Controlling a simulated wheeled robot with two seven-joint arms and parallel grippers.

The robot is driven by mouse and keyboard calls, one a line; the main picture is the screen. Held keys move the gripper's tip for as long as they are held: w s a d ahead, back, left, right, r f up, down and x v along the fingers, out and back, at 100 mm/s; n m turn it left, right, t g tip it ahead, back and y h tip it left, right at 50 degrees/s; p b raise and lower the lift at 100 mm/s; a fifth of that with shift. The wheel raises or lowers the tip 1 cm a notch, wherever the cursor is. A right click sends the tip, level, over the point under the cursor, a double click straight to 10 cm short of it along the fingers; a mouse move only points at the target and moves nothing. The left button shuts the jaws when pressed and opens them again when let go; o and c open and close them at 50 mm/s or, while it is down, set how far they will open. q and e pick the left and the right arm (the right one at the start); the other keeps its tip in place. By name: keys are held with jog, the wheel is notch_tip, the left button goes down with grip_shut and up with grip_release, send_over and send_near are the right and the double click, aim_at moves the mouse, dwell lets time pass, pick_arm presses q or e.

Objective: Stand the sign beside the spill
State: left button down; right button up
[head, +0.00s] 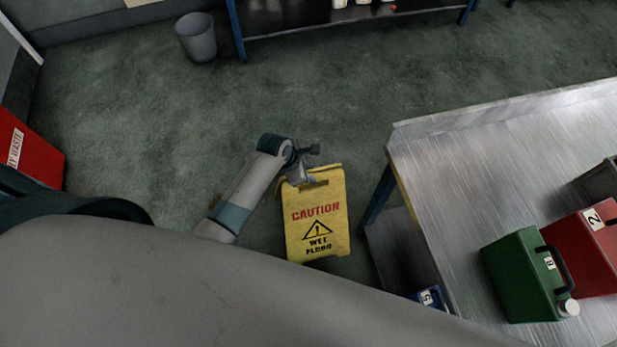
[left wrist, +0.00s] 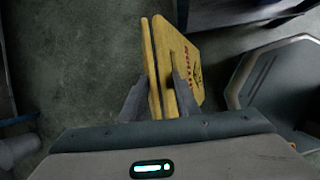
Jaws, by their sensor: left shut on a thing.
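The yellow caution wet floor sign (head: 318,238) is near the middle of the head view, beside the metal table, its printed face showing. My left gripper (head: 301,176) is shut on the sign's top edge. In the left wrist view the sign (left wrist: 192,62) extends away from between the fingers of my left gripper (left wrist: 155,97), its two panels close together. I cannot tell whether its lower edge touches the floor. No spill can be made out on the dark green carpet. My right gripper is not in view.
A metal table (head: 450,165) stands right of the sign, carrying a green can (head: 515,275) and a red can (head: 580,250). A red waste bin (head: 30,150) is at the left edge. A grey bin (head: 196,38) stands at the back. Open carpet lies between.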

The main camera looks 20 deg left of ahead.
pick_arm(q)
jog(key=shift+f, duration=2)
jog(key=c, duration=1.3)
grip_release()
jog(key=shift+f, duration=0.1)
jog(key=shift+c, duration=0.2)
jog(key=shift+s, duration=0.1)
jog(key=v, duration=1.2)
